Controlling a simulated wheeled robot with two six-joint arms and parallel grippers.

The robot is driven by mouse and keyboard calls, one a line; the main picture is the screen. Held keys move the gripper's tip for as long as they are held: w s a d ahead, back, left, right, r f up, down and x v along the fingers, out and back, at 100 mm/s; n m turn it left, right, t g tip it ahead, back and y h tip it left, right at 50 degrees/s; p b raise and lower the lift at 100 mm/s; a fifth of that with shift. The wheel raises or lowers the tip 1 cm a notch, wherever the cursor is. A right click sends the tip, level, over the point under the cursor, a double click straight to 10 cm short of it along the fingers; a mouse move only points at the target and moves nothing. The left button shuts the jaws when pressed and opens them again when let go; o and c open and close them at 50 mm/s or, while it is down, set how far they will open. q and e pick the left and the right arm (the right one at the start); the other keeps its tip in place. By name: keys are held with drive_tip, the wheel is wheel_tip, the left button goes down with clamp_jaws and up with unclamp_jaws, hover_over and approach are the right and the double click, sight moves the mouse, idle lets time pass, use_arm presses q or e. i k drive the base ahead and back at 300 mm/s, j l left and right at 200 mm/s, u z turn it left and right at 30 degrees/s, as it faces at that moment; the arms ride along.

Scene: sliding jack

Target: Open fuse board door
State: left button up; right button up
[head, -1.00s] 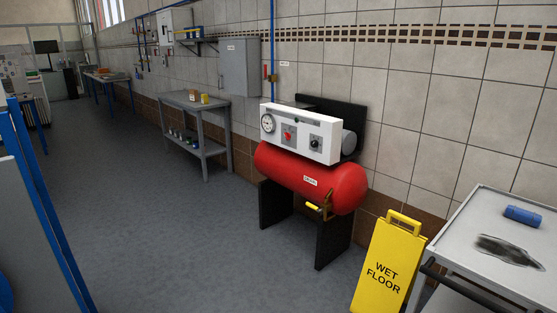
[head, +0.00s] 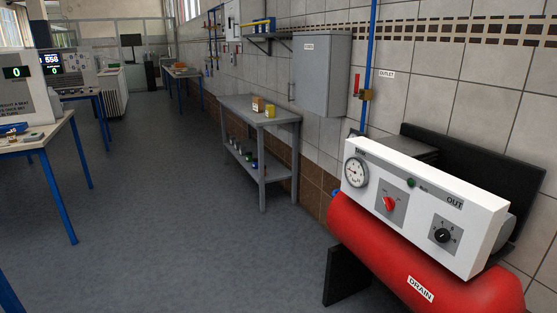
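A grey wall cabinet (head: 326,80) hangs on the tiled wall, right of centre in the head view. It has a small label near its top, too small to read, and a thin upright handle (head: 291,92) at its left edge. Its door looks shut. It may be the fuse board, but I cannot tell for sure. Neither of my grippers is in view.
A red compressor tank (head: 400,262) with a white control panel (head: 425,208) stands close at the right. A grey workbench (head: 258,110) with small boxes stands by the wall below the cabinet. Tables with blue legs (head: 58,190) stand left. The grey floor (head: 160,220) between is clear.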

sight(311, 54)
drive_tip(key=i+j+u, duration=0.1)
drive_tip(key=i+u, duration=0.15)
drive_tip(key=i, duration=0.8)
drive_tip(key=i+l+u, duration=0.1)
drive_tip(key=i+u, duration=0.15)
drive_tip(key=i, duration=0.75)
